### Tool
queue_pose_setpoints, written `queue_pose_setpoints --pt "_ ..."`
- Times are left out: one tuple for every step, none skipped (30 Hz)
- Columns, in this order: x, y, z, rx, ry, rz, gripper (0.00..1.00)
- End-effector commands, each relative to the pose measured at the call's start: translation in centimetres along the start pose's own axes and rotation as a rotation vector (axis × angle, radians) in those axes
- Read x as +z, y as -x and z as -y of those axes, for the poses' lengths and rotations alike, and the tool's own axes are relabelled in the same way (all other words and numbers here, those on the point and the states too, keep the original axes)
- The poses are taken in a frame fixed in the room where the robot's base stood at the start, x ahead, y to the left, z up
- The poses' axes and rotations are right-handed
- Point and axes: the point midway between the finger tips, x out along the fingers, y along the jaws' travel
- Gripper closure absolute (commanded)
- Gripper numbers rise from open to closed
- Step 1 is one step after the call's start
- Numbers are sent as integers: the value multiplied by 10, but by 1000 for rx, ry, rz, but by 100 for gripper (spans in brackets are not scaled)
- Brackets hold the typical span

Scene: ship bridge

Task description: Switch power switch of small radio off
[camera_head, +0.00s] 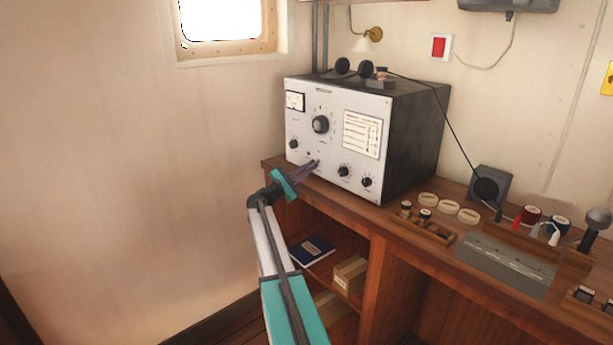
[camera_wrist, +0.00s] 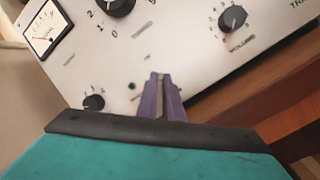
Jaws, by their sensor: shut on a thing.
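The radio is a box with a light grey front panel (camera_head: 335,118) and dark sides, standing at the left end of the wooden desk. Its panel also fills much of the wrist view (camera_wrist: 195,50). My gripper (camera_head: 314,164) reaches the lower middle of the panel. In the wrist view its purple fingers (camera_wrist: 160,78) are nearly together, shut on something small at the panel. This looks like the power switch, mostly hidden between the fingertips; its position cannot be told. A small dark round spot (camera_wrist: 132,85) lies just left of the fingers.
Knobs sit close by: one at lower left (camera_wrist: 93,102), the volume knob (camera_wrist: 233,18) at right and a large dial (camera_head: 320,124) above. A meter (camera_head: 295,101) is at upper left. The desk (camera_head: 395,218) holds several small items to the right. A shelf with a blue book (camera_head: 311,250) is below.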

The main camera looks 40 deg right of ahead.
Motion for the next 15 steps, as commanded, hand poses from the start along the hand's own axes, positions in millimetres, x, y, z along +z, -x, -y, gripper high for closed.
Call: queue_pose_setpoints --pt "-5 -1 2 20 -1 12 100" --pt "-5 -1 2 29 -1 21 100" --pt "-6 -1 3 39 -1 32 100" --pt "-6 -1 3 48 -1 40 100" --pt "-7 -1 4 56 -2 49 100" --pt "-7 -1 4 68 -3 60 100" --pt "-8 -1 4 76 -3 69 100" --pt "-8 -1 5 84 -4 77 100" --pt "-8 -1 5 95 -3 88 100" --pt "-9 -1 6 103 -4 96 100" --pt "-9 -1 6 111 -4 104 100" --pt "-9 -2 6 121 -5 114 100" --pt "-10 -2 6 128 -5 121 100" --pt "-10 -2 6 136 -5 128 100" --pt "-10 -2 7 144 -5 137 100"
